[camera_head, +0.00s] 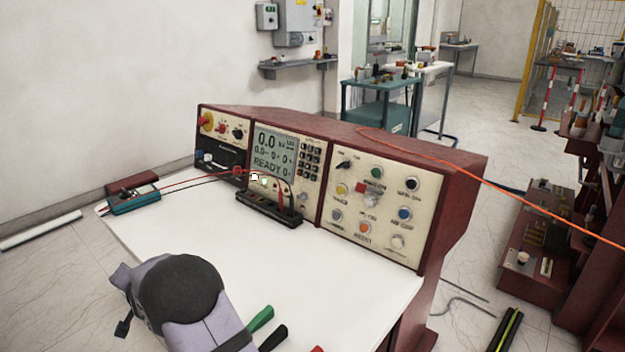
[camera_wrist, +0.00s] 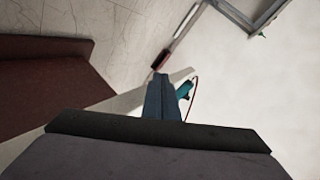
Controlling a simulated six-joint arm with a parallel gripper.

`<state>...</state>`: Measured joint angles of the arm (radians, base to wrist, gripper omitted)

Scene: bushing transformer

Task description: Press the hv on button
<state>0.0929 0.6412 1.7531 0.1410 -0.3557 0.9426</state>
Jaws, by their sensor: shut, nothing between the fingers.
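The red console has a cream button panel (camera_head: 345,228) on its right. It carries a green button (camera_head: 377,174), a blue button (camera_head: 404,214), an orange button (camera_head: 364,228), a yellow button (camera_head: 342,189), and black and pale ones. The labels are too small to read surely, so I cannot tell which is hv on. In the wrist view my gripper (camera_wrist: 162,82) has its fingers together, with nothing between them. It points over the white tabletop edge, and no button shows there. In the head view my grey-purple arm is at lower left, apart from the panel; its fingertips cannot be made out.
The white tabletop (camera_head: 180,235) is mostly clear before the console. A black terminal strip (camera_head: 268,208) lies by the screen (camera_head: 273,150). A teal meter (camera_head: 133,199) with red and black leads sits at the left. An orange cable (camera_head: 480,180) runs off right from the console top.

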